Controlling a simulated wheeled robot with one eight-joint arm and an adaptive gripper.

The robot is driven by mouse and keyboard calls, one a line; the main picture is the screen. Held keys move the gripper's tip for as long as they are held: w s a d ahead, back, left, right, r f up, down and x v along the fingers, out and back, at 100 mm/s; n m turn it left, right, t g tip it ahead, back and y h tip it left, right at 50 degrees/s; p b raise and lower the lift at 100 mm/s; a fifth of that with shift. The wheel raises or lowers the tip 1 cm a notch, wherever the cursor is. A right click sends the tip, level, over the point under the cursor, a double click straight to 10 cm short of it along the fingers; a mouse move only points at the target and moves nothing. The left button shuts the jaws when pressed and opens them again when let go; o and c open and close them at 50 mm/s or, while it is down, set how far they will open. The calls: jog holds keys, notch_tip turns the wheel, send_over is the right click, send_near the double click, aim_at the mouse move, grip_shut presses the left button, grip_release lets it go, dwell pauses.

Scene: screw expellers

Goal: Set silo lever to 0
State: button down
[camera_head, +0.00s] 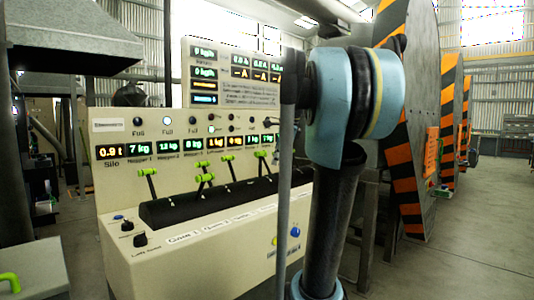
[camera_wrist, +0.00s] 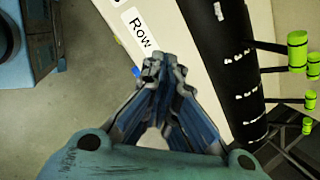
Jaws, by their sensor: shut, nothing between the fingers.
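Several levers with green handles (camera_head: 147,171) rise from a black slotted bar (camera_head: 170,208) on the cream control panel (camera_head: 112,176). The display marked Silo (camera_head: 110,152) reads about 0.9 t at the panel's left. I cannot tell which lever is the silo lever. In the wrist view, green lever handles (camera_wrist: 297,50) stand at the right edge, beyond the black bar (camera_wrist: 238,75). My gripper (camera_wrist: 165,68) is shut and empty, over the panel's cream edge and left of the levers, apart from them. In the head view my arm hides part of the panel, and the gripper cannot be made out.
Black knobs (camera_head: 140,239) sit at the panel's lower left. Another green handle (camera_head: 10,281) shows at the bottom left. Orange-striped machinery (camera_head: 410,185) stands at right, with open floor (camera_head: 450,260) beyond.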

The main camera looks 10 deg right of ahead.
jog(key=w+d+r+m+y, duration=0.1)
jog(key=w+d+r+m, duration=0.2)
jog(key=w+r+m, duration=0.75)
jog(key=w+a+f+n, duration=0.1)
jog(key=w+a+f, duration=0.3)
jog(key=w+f, duration=0.4)
jog(key=shift+w+a+f+t, duration=0.25)
jog(key=shift+w+f+t, duration=0.15)
jog(key=shift+f, duration=0.2)
jog(key=shift+d, duration=0.15)
